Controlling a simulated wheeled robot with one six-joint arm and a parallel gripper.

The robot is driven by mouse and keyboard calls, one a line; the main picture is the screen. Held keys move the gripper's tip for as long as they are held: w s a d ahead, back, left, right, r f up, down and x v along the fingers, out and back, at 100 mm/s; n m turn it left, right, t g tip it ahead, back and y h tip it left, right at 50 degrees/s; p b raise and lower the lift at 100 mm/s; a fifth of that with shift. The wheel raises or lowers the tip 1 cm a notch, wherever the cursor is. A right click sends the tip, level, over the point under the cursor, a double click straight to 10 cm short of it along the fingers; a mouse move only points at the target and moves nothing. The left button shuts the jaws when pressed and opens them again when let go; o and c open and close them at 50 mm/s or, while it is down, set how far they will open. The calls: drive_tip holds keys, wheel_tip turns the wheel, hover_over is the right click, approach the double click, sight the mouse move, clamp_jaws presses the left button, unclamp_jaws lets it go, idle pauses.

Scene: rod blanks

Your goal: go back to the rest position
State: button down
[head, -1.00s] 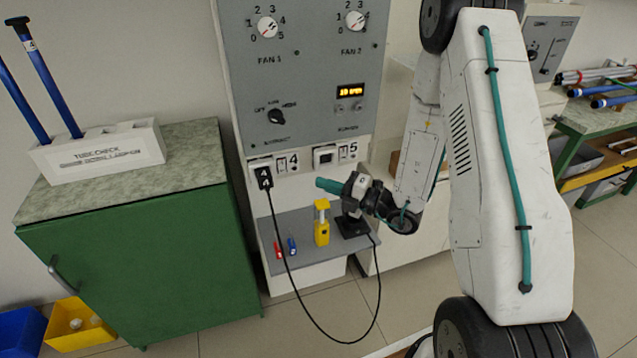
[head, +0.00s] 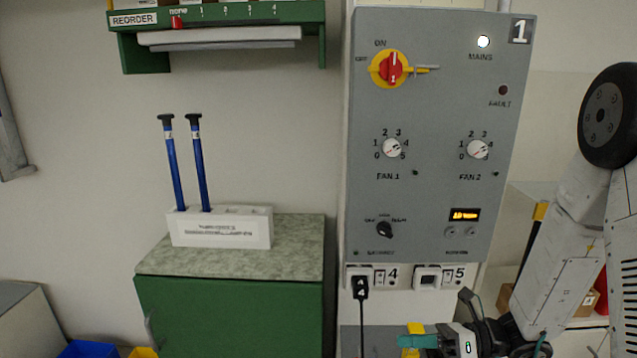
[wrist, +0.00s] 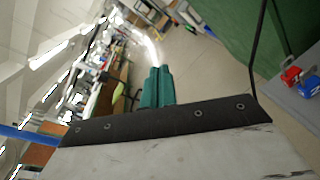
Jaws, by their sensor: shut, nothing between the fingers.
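My gripper (head: 408,341) is at the bottom of the head view, below socket 5, with its teal fingers pointing left. In the wrist view its two teal fingers (wrist: 157,87) lie side by side, closed together with nothing between them. My white arm rises along the right edge of the head view. The fingers touch nothing that I can see.
The grey control panel (head: 437,130) stands behind my gripper. A black plug (head: 360,288) sits in socket 4 with its cable hanging down. At left a green cabinet (head: 235,315) carries a white block (head: 222,229) with two blue rods. Red and blue small items (wrist: 292,76) show in the wrist view.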

drive_tip(key=s+d+r+n+g+h, duration=0.1)
drive_tip(key=s+r+n+g+h, duration=0.3)
drive_tip(key=s+n, duration=0.3)
drive_tip(key=s+d+r+n+g+h, duration=0.1)
drive_tip(key=s+r+n+g+h, duration=0.3)
drive_tip(key=n, duration=0.6)
drive_tip(key=s+d+r+n+t+h, duration=0.6)
drive_tip(key=s+r+n+t+h, duration=0.1)
drive_tip(key=r+n, duration=0.3)
drive_tip(key=shift+s+d+r+h, duration=0.2)
drive_tip(key=shift+s+r+h, duration=0.1)
drive_tip(key=shift+s+h, duration=0.5)
